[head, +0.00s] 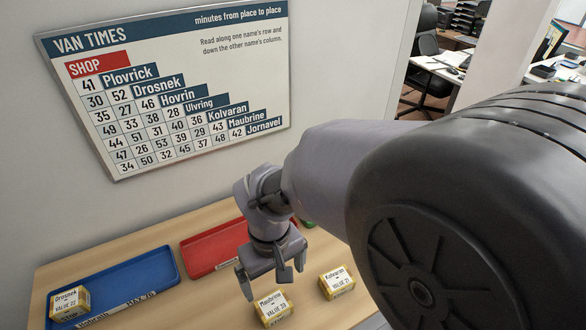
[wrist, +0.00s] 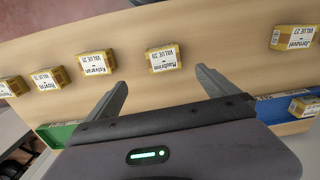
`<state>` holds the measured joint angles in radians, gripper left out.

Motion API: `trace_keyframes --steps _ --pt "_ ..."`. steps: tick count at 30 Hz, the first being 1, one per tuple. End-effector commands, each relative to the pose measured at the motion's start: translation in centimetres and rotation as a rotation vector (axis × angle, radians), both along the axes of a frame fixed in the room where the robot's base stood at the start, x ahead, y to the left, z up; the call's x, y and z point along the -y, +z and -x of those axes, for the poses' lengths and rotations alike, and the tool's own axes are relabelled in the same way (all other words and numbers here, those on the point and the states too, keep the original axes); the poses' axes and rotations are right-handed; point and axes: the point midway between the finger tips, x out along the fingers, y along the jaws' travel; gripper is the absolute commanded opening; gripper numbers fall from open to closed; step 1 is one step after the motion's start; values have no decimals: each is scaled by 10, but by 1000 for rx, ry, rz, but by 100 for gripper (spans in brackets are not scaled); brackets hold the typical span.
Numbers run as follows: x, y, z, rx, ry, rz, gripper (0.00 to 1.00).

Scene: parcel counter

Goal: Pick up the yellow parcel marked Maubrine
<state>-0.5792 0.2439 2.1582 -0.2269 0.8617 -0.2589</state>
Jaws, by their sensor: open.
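The yellow parcel marked Maubrine (head: 273,308) lies on the wooden counter near the bottom of the head view, with a white label reading value 29 or similar small print. It also shows in the wrist view (wrist: 164,58), just beyond and between the fingers. My gripper (head: 272,280) is above and slightly behind the parcel in the head view. In the wrist view its two fingers (wrist: 165,85) are spread apart, with nothing between them. The gripper appears apart from the parcel.
The yellow Kolvaran parcel (head: 337,282) lies to the right of Maubrine. A blue tray (head: 150,270) holds the Drosnek parcel (head: 69,303); a red tray (head: 207,250) lies behind my gripper. The wrist view shows further parcels, including Jornavel (wrist: 292,37). A van times board (head: 180,80) hangs above.

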Motion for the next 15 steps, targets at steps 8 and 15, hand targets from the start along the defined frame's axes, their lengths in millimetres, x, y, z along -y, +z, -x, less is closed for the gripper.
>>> trace_keyframes --steps 8,15 --pt "0 -83 1 -3 -4 1 98" --pt "-2 -106 1 -1 -4 0 98"
